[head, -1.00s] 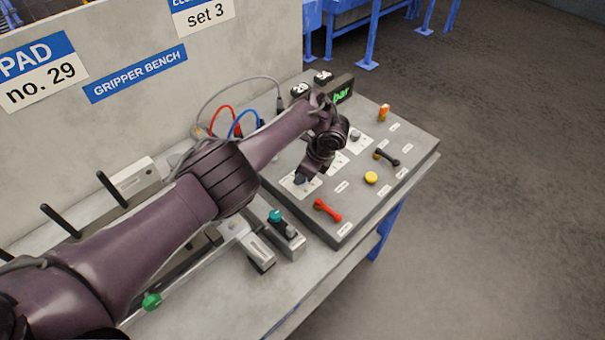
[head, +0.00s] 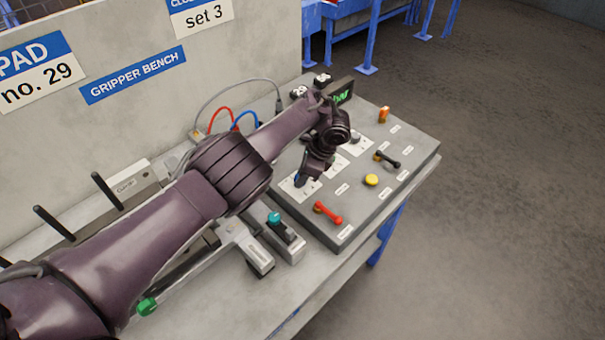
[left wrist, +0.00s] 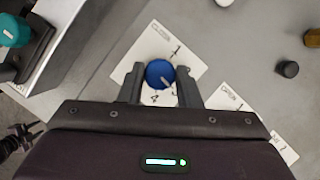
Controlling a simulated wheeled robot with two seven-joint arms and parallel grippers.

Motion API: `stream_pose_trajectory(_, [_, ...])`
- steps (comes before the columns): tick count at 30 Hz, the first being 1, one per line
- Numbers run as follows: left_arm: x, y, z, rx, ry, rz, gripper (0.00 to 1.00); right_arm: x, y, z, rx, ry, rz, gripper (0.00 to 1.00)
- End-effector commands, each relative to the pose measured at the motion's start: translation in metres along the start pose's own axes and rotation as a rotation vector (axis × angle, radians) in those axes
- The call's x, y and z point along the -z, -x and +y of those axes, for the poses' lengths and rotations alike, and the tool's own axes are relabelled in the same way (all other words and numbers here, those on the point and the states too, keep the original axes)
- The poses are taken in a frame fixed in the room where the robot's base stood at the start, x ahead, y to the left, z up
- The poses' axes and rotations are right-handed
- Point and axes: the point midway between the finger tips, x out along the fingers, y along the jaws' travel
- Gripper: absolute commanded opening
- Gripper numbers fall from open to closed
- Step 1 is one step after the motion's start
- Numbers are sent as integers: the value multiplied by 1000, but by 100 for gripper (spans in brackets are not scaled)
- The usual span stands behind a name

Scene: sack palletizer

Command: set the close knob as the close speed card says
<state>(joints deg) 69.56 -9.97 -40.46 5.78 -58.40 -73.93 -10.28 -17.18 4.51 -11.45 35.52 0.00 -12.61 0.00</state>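The blue knob (left wrist: 160,73) sits on a white dial plate (left wrist: 185,52) on the grey panel. A pale mark on the knob points toward the lower right in the left wrist view. A 1 and a 4 are readable on the plate; other figures are partly hidden. My left gripper (left wrist: 160,77) is open, one finger on each side of the knob, with narrow gaps. In the head view the left gripper (head: 304,178) is over the knob's plate at the panel's near left. The close card (head: 203,16), its heading cut off, reads "set 3". My right gripper is out of view.
A teal-topped device (head: 275,218) stands left of the panel. Open floor lies to the right.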

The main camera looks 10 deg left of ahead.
Motion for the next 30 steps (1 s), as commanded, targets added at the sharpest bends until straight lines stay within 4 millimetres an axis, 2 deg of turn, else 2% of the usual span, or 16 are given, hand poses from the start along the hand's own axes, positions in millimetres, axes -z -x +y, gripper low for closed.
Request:
stream_pose_trajectory(1, [-1, 2, -2, 4, 1, -1, 37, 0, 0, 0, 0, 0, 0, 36])
stream_pose_trajectory(5, [-1, 1, -1, 3, 0, -1, 52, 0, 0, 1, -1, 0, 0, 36])
stream_pose_trajectory(14, [0, 3, -1, 2, -1, 1, 52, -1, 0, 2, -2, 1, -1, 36])
stream_pose_trajectory(17, [0, 14, -2, 4, -1, 3, 52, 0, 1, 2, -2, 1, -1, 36])
stream_pose_trajectory(24, [0, 54, -1, 5, -1, 1, 52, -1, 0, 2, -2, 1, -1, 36])
stream_pose_trajectory(30, [0, 75, -1, 3, -1, 1, 52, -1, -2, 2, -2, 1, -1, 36])
